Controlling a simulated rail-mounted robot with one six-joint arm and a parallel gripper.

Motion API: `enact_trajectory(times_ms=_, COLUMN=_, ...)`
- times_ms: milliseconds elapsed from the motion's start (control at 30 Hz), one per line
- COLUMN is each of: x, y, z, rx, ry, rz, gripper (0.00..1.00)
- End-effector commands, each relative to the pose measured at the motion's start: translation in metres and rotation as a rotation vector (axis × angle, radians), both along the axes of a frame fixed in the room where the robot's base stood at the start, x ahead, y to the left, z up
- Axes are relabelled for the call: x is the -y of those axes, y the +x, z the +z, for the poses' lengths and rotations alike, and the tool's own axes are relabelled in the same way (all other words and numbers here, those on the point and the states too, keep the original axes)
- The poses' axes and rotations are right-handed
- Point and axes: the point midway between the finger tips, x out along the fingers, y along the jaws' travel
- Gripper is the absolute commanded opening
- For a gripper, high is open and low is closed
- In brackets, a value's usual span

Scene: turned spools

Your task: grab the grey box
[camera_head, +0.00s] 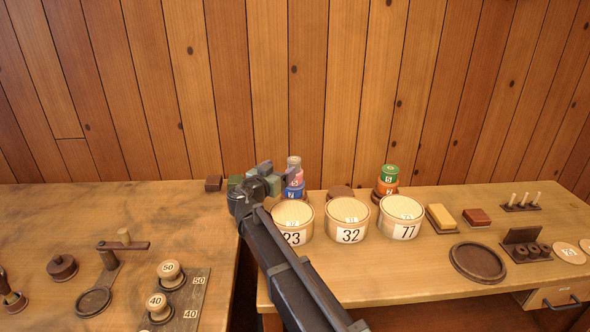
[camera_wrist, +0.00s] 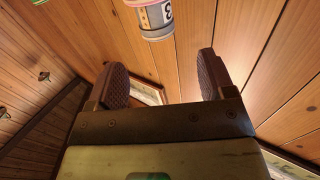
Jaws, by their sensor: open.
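My gripper (camera_head: 283,174) is over the back of the tables, near the gap between them, just left of a stack of coloured spools. In the wrist view its two dark fingers (camera_wrist: 162,64) stand wide apart, with nothing held between them. I cannot pick out a grey box with certainty. Bluish-grey blocky shapes show at the arm's end in the head view, but I cannot tell them from parts of my gripper. In the wrist view a grey-banded spool (camera_wrist: 154,17) marked 3 is beyond the fingers, at the top edge.
Round tubs (camera_head: 348,221) marked 23, 32 and 77 stand on the right table. A green and orange spool stack (camera_head: 389,179) is behind them. The left table's middle is mostly clear.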

Motion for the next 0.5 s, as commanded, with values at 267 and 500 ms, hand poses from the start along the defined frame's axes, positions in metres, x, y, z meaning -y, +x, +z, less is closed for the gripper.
enact_trajectory(times_ms=267, x=0.021, y=0.044, z=0.0, rx=-0.002, ry=-0.001, rz=0.0, gripper=0.76)
enact_trajectory(times_ms=500, x=0.029, y=0.058, z=-0.001, rx=-0.002, ry=-0.002, rz=-0.001, gripper=0.76)
